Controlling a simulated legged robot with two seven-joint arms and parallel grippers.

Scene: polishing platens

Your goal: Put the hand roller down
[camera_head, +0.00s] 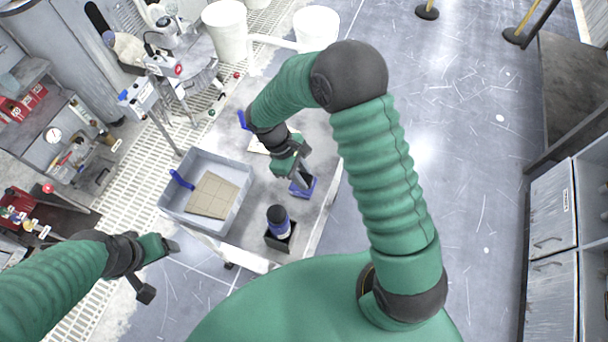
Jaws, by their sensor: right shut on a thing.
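My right gripper (298,178) reaches down over the grey work table (318,205), right of the tray. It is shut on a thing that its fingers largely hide. A small blue piece (303,188) shows at the fingertips, at or close to the table top; I take it to be part of the hand roller, but its shape is unclear. I cannot tell whether it touches the table. My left gripper (160,268) is at the lower left, in front of the tray, with its fingers wide apart and nothing between them.
A grey tray (233,223) holds a tan gridded plate (213,195) and a blue-handled tool (181,180). A dark bottle with a blue band (279,221) stands in a black holder (281,242) near the front edge. A pale sheet (259,146) lies behind my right gripper.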

